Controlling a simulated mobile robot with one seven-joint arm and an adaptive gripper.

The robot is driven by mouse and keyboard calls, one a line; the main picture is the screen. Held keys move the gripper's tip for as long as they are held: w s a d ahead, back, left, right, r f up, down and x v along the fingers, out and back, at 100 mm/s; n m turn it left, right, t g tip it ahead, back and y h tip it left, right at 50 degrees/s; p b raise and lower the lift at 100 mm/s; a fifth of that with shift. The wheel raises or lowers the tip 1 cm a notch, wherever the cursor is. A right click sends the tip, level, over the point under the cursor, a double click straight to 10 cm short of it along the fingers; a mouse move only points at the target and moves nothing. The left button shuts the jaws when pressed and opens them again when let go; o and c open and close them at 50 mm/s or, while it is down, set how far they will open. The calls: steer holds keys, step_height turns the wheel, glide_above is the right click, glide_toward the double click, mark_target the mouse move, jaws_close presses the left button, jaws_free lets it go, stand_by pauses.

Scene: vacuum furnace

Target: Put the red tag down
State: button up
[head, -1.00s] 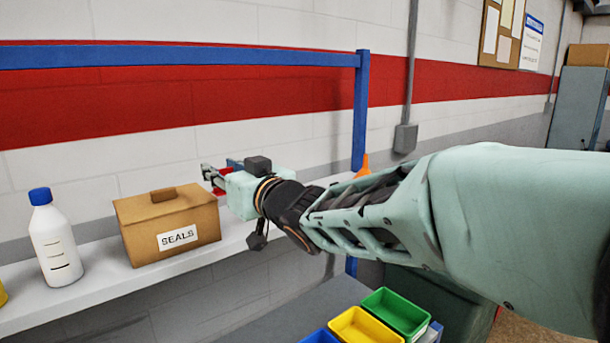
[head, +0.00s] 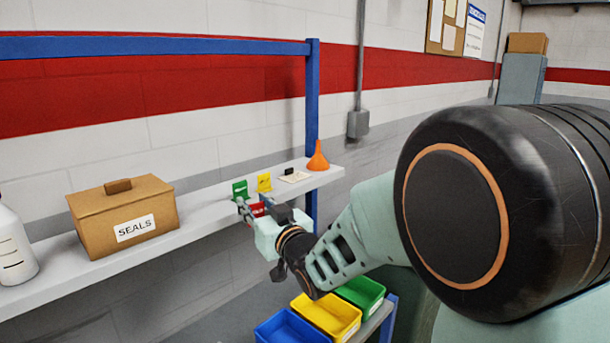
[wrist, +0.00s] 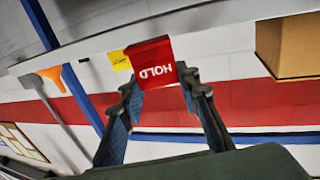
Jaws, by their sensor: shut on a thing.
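The red tag (head: 257,209), lettered HOLD, is between the fingertips of my gripper (head: 254,208). In the wrist view the red tag (wrist: 152,62) shows upside down, gripped at the tips of my gripper (wrist: 160,88). My gripper is shut on it. It is at the front edge of the white shelf (head: 205,212), in front of the standing green tag. I cannot tell whether the red tag touches the shelf.
A green tag (head: 240,189), a yellow tag (head: 264,182), a white card (head: 294,176) and an orange funnel (head: 317,158) are on the shelf. The SEALS box (head: 158,205) and a white bottle (head: 14,245) are left. A blue post (head: 312,105) rises near the funnel. Coloured bins (head: 328,315) are below.

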steer(key=d+f+m+t+h, duration=0.1)
steer(key=d+f+m+h, duration=0.1)
steer(key=d, duration=0.6)
steer(key=s+d+f+m+h, duration=0.1)
steer(key=d+f+h, duration=0.3)
steer(key=d, duration=0.5)
steer(key=d+f+m+t+h, duration=0.1)
steer(key=d+f+m+h, duration=0.2)
steer(key=d+f, duration=0.4)
steer(key=shift+s+d+t, duration=0.15)
steer(key=shift+d+t, duration=0.15)
steer(key=shift+d, duration=0.4)
steer(key=shift+a, duration=0.2)
